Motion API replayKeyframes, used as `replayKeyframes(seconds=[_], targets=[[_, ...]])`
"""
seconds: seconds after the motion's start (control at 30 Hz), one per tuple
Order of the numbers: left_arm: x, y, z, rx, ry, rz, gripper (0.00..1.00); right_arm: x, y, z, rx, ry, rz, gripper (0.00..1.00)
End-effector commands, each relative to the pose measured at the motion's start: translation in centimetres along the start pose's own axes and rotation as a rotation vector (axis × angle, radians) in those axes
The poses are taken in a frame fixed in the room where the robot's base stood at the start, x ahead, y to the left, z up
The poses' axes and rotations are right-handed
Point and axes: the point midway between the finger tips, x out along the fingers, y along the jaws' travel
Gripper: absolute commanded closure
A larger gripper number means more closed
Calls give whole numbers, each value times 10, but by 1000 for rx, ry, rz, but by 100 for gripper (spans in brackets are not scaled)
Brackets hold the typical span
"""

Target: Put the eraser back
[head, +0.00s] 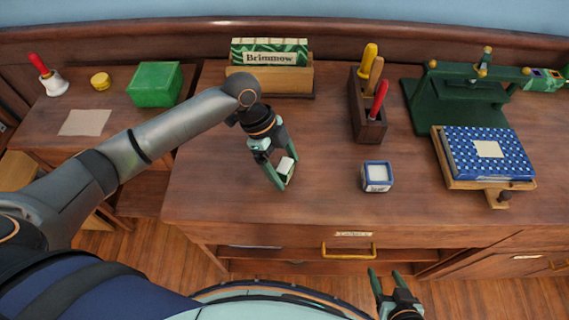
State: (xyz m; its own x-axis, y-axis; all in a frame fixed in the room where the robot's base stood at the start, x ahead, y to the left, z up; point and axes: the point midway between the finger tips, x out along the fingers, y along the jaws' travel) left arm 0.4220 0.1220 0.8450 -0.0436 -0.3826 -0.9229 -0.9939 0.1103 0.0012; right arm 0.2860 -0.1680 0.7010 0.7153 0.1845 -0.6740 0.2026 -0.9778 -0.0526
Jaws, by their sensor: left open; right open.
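A small white block (286,166) that looks like the eraser is at the desk's left-middle part. My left gripper (287,175) reaches down over it with its fingers open, one on each side of the block. The fingers hide part of the block, and I cannot tell whether they touch it. My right gripper (385,279) is open and empty, low in front of the desk's front edge.
A small blue-and-white box (377,177) stands on the desk (235,185). Behind are a wooden card holder (290,80), a tool block (368,125) and a green press (450,100). A blue patterned book (487,152) lies right. A drawer handle (349,252) is below the front edge.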

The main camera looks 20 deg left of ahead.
Motion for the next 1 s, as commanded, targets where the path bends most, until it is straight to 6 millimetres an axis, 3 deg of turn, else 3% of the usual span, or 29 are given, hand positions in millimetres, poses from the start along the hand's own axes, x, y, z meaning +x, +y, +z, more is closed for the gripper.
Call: replayKeyframes(seconds=[0.27,0.73,1.0], targets=[[-6,0,-1,0,0,-1,12,0,0,-1,0,0,0,38],[-98,-1,-1,0,-1,-4,12,-4,0,-5,0,0,0,38],[-122,0,-2,0,0,-1,12,-5,0,-6,0,0,0,38]])
